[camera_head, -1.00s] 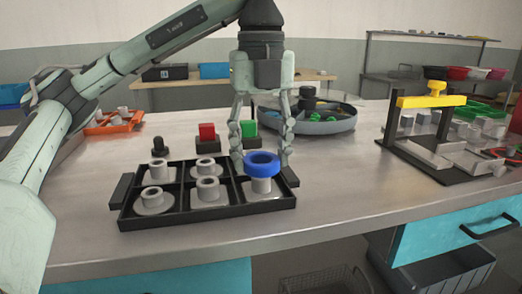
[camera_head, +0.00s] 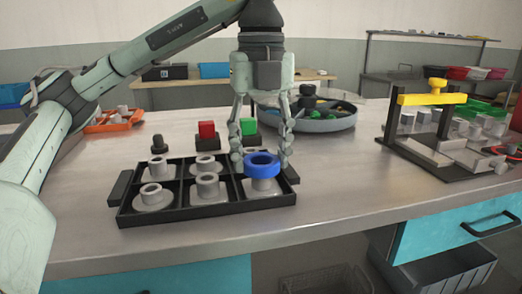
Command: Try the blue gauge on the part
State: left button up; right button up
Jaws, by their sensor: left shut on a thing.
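The blue gauge (camera_head: 263,170) is a thick ring in the front right compartment of the black tray (camera_head: 210,217). It sits around or just over the upright neck of the grey flanged part (camera_head: 262,187), whose base shows below it. How far the neck reaches into the ring is hidden. My left gripper (camera_head: 262,162) points straight down with a fingertip at each side of the ring, shut on it. Similar grey flanged parts stand in the other compartments, such as one at the front middle (camera_head: 207,187). My right gripper is out of view.
Behind the tray stand a black peg (camera_head: 159,145), a red block (camera_head: 206,131) and a green block (camera_head: 248,126) on dark bases. A round grey tub (camera_head: 325,125) is farther back. A yellow-topped frame (camera_head: 432,99) stands right. The tabletop between is clear.

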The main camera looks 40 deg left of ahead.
pick_arm(q)
jog(key=shift+f+b, duration=1.05)
jog(key=shift+f, duration=0.45)
dwell(0.6)
jog(key=shift+r, duration=0.1)
dwell(1.0)
notch_tip(320, 180, up, 6)
jog(key=p, duration=0.6)
dwell(0.7)
jog(key=shift+r, duration=1.85)
